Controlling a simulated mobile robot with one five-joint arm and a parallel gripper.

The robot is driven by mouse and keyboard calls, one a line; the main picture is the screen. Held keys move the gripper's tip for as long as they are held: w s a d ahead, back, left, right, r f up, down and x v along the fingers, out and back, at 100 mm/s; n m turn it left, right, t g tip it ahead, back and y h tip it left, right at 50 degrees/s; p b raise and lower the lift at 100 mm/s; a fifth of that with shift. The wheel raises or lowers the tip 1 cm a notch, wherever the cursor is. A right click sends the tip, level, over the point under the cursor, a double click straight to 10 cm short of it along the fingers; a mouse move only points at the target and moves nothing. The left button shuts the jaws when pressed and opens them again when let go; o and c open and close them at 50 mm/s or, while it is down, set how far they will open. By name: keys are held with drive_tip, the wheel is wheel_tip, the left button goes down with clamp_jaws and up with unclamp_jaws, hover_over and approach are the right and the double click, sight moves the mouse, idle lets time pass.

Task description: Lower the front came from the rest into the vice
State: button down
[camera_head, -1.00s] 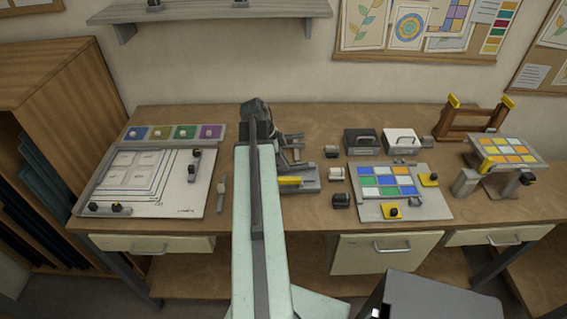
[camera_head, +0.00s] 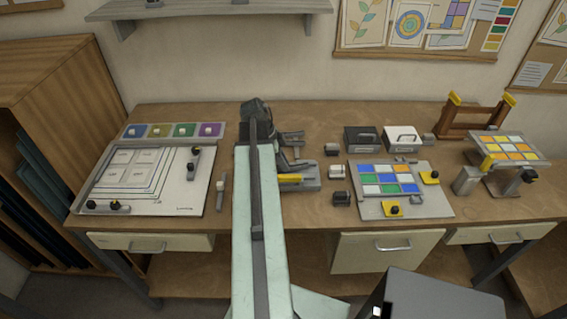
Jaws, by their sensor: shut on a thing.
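My gripper (camera_head: 275,146) is at the far end of my arm, near the middle of the bench, and is mostly hidden by the arm. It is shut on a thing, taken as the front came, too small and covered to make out. The grey vice (camera_head: 306,174), with a yellow part (camera_head: 290,178), is on the bench just right of my arm, its left side hidden. A small grey piece (camera_head: 292,134) stands behind it; I cannot tell whether this is the rest. Whether the came touches the vice cannot be seen.
Left are a drawing board (camera_head: 183,207) and a strip of coloured squares (camera_head: 158,130). Right of the vice are small dark blocks, a black box (camera_head: 361,141), a white box (camera_head: 401,141), a glass panel board (camera_head: 435,208), a wooden stand (camera_head: 468,136) and a tilted panel (camera_head: 512,160).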

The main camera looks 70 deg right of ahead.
drive_tip(key=shift+f+b, duration=0.5)
drive_tip(key=shift+f, duration=0.15)
drive_tip(key=c, duration=1.3)
unclamp_jaws()
drive_tip(key=shift+r, duration=0.15)
wheel_tip(320, 180, up, 2)
drive_tip(key=p, duration=0.2)
drive_tip(key=shift+s+a+r+p, duration=0.1)
drive_tip(key=shift+a+r+p, duration=0.1)
drive_tip(key=shift+p, duration=0.15)
drive_tip(key=r+p, duration=0.4)
drive_tip(key=shift+d+r+p, duration=0.2)
drive_tip(key=shift+r+p, duration=0.15)
drive_tip(key=shift+f, duration=0.1)
